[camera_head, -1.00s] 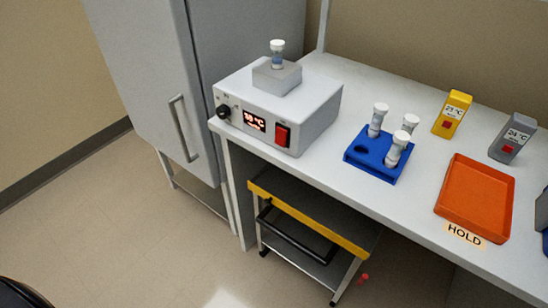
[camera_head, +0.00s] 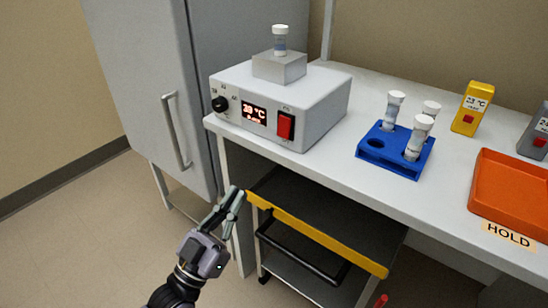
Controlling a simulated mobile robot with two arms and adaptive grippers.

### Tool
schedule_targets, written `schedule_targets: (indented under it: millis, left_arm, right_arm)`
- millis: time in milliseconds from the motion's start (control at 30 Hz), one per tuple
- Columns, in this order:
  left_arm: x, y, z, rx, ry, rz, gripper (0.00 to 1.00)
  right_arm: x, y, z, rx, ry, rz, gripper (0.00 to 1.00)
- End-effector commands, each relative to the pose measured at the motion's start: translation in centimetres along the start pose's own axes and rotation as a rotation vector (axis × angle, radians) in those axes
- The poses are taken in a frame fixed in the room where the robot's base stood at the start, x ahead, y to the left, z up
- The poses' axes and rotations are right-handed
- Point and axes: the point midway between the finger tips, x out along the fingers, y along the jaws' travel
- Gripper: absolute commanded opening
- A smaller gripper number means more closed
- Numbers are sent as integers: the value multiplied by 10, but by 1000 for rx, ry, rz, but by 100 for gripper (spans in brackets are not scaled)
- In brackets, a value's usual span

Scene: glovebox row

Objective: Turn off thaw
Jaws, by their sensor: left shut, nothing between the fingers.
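The thaw unit is a white box (camera_head: 320,108) at the left end of the bench. Its front has a black knob (camera_head: 219,104), a lit orange display (camera_head: 254,114) reading in °C, its digits hard to read, and a red rocker switch (camera_head: 285,126). A grey block (camera_head: 279,67) on top holds a white-capped vial (camera_head: 280,40). My left gripper (camera_head: 234,193) is shut and empty, below and in front of the unit, near the bench's left front edge, touching nothing I can make out. My right gripper is not in view.
A blue rack (camera_head: 372,157) with several capped vials stands right of the unit. Further right are a yellow thermometer (camera_head: 472,108), a grey one (camera_head: 535,134) and an orange tray (camera_head: 505,205) marked HOLD. A yellow-edged cart (camera_head: 330,242) sits under the bench; a grey cabinet (camera_head: 150,80) stands left.

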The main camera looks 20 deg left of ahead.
Motion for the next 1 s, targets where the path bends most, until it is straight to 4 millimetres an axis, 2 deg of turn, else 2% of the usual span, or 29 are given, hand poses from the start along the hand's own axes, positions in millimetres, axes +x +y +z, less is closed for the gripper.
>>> schedule_targets:
  millis: [100,400,533,667,1000]
  left_arm:
    - [1,2,-8,-5,22,5,0]
    - [2,2,-8,-4,21,5,0]
    - [12,2,-9,-3,24,4,0]
    - [33,2,-11,-4,27,4,0]
    - [105,2,-12,-4,25,4,0]
  right_arm:
    - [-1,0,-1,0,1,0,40]
    - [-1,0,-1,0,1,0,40]
    - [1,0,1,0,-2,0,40]
    - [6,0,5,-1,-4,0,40]
    - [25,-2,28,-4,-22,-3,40]
